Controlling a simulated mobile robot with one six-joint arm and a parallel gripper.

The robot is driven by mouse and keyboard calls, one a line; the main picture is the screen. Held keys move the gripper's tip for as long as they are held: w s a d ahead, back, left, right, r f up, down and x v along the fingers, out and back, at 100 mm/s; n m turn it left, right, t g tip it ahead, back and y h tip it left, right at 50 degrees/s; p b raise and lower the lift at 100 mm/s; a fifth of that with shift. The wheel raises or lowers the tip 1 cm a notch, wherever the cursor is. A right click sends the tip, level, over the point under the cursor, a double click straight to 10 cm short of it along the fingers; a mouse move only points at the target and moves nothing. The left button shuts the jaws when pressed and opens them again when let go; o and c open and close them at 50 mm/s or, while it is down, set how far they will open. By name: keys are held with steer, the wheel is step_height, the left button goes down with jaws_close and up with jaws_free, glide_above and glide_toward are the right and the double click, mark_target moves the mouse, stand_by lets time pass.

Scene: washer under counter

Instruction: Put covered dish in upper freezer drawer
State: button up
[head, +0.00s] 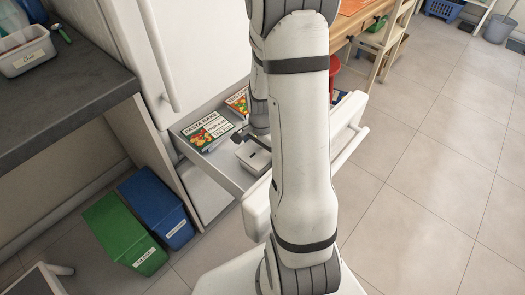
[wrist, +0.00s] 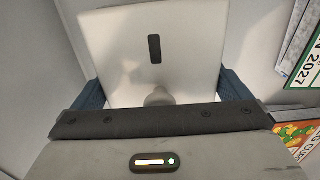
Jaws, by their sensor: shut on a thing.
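The covered dish (wrist: 154,28) has a pale square lid with a dark slot and a round knob, and fills the middle of the wrist view. My gripper (wrist: 160,92) is shut on the dish, with a dark blue finger at each side. In the head view the pale dish (head: 256,160) shows beside my arm, over or inside the pulled-out upper freezer drawer (head: 222,176). My arm hides much of the drawer. I cannot tell whether the dish touches the drawer floor.
A pasta bake box (head: 207,131) and another food box (head: 238,101) lie in the drawer's left and back part. The white freezer door (head: 195,45) stands behind. A green bin (head: 125,232) and a blue bin (head: 157,207) stand under the dark counter (head: 60,90).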

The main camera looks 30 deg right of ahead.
steer(key=shift+f, duration=0.15)
steer(key=shift+o, duration=1.4)
step_height(320, 180, up, 12)
steer(key=p, duration=0.3)
steer(key=s+a+r+n+t, duration=0.1)
steer(key=s+a+r+n, duration=1)
steer(key=n, duration=0.3)
steer(key=shift+s+a+r, duration=0.25)
steer(key=shift+s+a, duration=0.25)
steer(key=shift+s, duration=0.1)
